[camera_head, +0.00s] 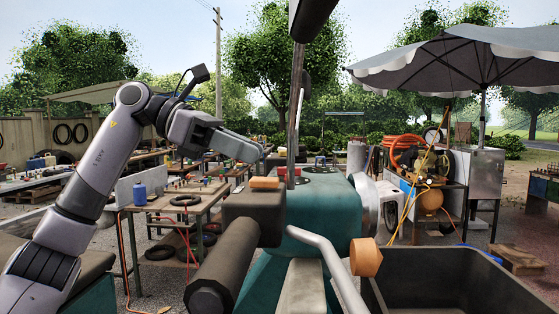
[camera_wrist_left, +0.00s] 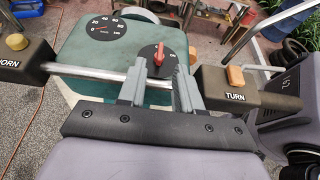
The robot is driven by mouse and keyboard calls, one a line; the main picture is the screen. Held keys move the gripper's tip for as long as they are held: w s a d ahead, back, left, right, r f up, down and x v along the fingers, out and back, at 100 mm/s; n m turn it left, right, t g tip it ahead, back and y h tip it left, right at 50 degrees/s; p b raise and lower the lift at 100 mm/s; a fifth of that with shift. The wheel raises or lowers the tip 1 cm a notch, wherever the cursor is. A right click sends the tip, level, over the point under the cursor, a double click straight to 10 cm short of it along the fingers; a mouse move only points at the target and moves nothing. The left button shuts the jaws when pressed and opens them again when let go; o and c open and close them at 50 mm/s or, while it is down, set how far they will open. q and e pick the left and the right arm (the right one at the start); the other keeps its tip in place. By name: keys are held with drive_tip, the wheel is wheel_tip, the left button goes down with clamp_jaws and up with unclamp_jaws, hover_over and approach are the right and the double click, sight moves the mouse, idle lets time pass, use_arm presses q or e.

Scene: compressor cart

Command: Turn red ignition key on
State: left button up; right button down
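The red ignition key (camera_wrist_left: 157,56) stands upright on a black round plate (camera_wrist_left: 172,62) with an ON mark, on top of the teal console, in the left wrist view. My left gripper (camera_wrist_left: 158,88) is open and empty, its two grey fingers apart. The key shows beyond the fingertips, roughly between them, apart from both. In the head view my left gripper (camera_head: 258,150) hangs to the left of the teal console (camera_head: 325,200). There the key is too small to make out clearly. My right gripper is in neither view.
A dial gauge (camera_wrist_left: 103,27) sits left of the key. A dark bin (camera_head: 450,285) stands at lower right.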

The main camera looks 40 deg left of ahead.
sight(289, 174)
use_arm(q)
drive_tip(key=shift+x, duration=2.6)
clamp_jaws()
drive_tip(key=m+g, duration=0.1)
drive_tip(key=g, duration=0.1)
drive_tip(key=m+g+h, duration=0.1)
drive_tip(key=m+g, duration=0.1)
drive_tip(key=shift+w+a+m+h, duration=0.1)
drive_tip(key=shift+w+m+h, duration=0.2)
drive_tip(key=shift+w, duration=0.1)
drive_tip(key=shift+w+a+m+g, duration=0.1)
drive_tip(key=shift+w+m+g, duration=0.05)
drive_tip(key=shift+m+g, duration=0.7)
drive_tip(key=shift+w+m+g, duration=0.15)
drive_tip(key=shift+m+g, duration=0.6)
drive_tip(key=shift+g, duration=0.2)
drive_tip(key=shift+w+m+g, duration=0.1)
drive_tip(key=shift+m+g, duration=0.4)
drive_tip(key=shift+g, duration=0.1)
